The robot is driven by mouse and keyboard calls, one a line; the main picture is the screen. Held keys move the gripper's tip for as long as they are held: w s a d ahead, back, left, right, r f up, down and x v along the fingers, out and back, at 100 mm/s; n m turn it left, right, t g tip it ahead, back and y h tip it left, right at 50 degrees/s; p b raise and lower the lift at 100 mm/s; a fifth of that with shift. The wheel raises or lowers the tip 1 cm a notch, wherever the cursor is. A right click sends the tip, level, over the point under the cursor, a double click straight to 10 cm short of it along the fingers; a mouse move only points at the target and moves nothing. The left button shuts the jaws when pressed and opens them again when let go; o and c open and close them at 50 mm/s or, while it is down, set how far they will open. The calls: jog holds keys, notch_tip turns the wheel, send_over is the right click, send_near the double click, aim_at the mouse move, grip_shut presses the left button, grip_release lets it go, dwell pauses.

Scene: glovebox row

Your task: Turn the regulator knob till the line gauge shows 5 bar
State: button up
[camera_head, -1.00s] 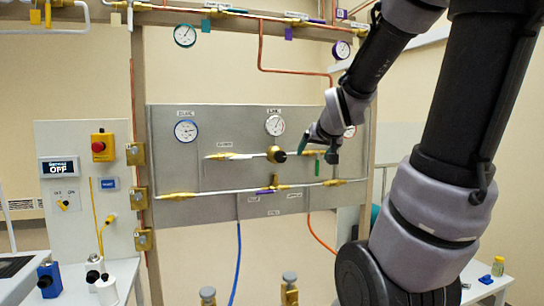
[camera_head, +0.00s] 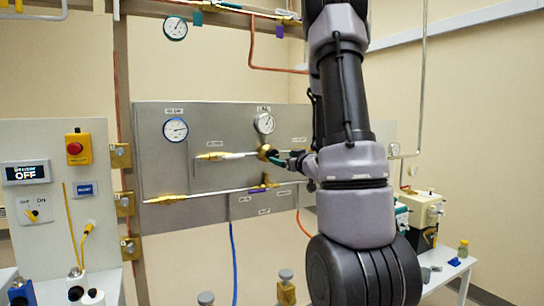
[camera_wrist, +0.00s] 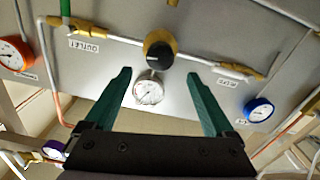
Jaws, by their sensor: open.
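The regulator knob (camera_head: 264,152) is a dark round cap on a brass body, in the middle of the grey panel's upper pipe line. In the wrist view the knob (camera_wrist: 160,54) shows just past the fingertips, roughly centred between them. The line gauge (camera_head: 264,123), white-faced, is directly above the knob; in the wrist view, which is upside down, the gauge (camera_wrist: 149,90) shows below it between the fingers. Its needle is too small to read. My gripper (camera_wrist: 158,72) has green fingers, spread and empty. In the head view my gripper (camera_head: 290,161) is just right of the knob.
The grey panel (camera_head: 160,150) carries another gauge (camera_head: 175,130) at left and a lower pipe with a purple-handled valve (camera_head: 265,181). A switch board (camera_head: 50,170) with a red button (camera_head: 74,148) stands left. My arm hides the panel's right side.

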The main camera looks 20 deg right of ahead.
aim_at(274, 155)
jog(key=w, duration=0.8)
jog(key=shift+w+a, duration=0.15)
jog(key=c, duration=1.4)
